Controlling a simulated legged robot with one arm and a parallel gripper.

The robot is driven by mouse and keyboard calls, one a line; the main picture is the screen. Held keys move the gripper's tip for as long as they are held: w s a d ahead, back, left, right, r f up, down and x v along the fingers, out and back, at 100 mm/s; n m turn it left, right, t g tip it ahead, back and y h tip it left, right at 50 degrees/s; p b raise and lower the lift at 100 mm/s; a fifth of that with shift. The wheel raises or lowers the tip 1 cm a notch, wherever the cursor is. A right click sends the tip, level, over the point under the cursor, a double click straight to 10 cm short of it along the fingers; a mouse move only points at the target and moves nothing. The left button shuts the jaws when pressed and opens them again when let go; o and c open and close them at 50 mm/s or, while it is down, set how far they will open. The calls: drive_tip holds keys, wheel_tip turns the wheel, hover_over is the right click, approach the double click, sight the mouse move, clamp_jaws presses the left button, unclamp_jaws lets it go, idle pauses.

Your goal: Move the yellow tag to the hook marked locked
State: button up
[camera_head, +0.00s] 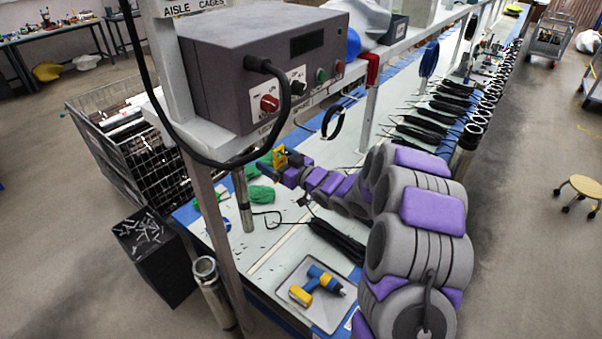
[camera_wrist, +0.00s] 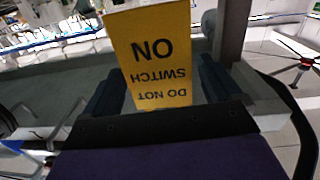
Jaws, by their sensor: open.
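The yellow tag (camera_wrist: 153,60) fills the upper middle of the wrist view, its "DO NOT SWITCH ON" lettering upside down. It also shows small in the head view (camera_head: 279,157), below the rail under the control box. My gripper (camera_wrist: 160,88) is open, with one dark finger on each side of the tag; I cannot tell whether either touches it. In the head view my gripper (camera_head: 272,167) is at the tag, at the end of my outstretched arm. Labels (camera_head: 268,130) sit on the rail edge, too small to read surely. The hooks cannot be made out clearly.
The grey control box (camera_head: 235,75) with a red knob and black cable stands over the rail. A black ring (camera_head: 332,122) and red cloth (camera_head: 372,70) hang to the right. Green cloths (camera_head: 262,193) and a tray with a drill (camera_head: 318,285) lie on the bench below.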

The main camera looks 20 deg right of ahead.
drive_tip(key=v, duration=1.6)
drive_tip(key=s+d+f+m+g+h+b, duration=0.3)
drive_tip(key=d+f+m+g+h+b, duration=0.25)
drive_tip(key=h, duration=0.55)
drive_tip(key=s+a+f+g+b, duration=0.2)
drive_tip(key=s+a+g, duration=0.1)
drive_tip(key=s, duration=0.9)
drive_tip(key=s+a+f+m+g+y+b, duration=0.1)
drive_tip(key=s+a, duration=0.5)
drive_tip(key=s, duration=0.6)
drive_tip(key=s+a+f+g+b, duration=0.3)
drive_tip(key=s+g, duration=0.4)
drive_tip(key=s, duration=0.6)
drive_tip(key=shift+a+f+b, duration=0.4)
drive_tip(key=shift+a+b, duration=0.4)
drive_tip(key=shift+b, duration=0.25)
drive_tip(key=shift+m, duration=0.25)
